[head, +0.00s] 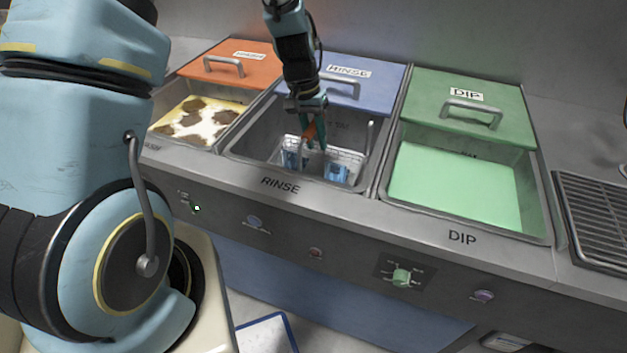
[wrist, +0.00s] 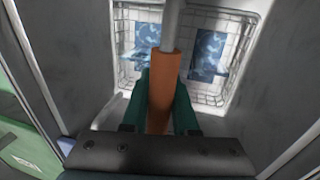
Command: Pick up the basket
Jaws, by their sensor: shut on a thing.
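The wire basket (head: 345,158) is in the middle basin marked RINSE, low between its grey walls. It holds blue pieces (head: 337,172) and also shows in the wrist view (wrist: 240,88). An orange grip (wrist: 163,85) sits on a grey rod that runs toward the basket. My gripper (head: 311,140) reaches down into the RINSE basin from above. In the wrist view its green fingers (wrist: 160,112) are shut on the orange grip, one on each side. I cannot tell whether the basket touches the basin floor.
The left basin (head: 200,120) has an orange lid (head: 232,62) and holds foamy, brown-patched liquid. The right basin marked DIP holds green liquid (head: 455,187) under a raised green lid (head: 475,100). A slatted rack (head: 597,215) lies at the far right. A blue lid (head: 375,80) stands behind the RINSE basin.

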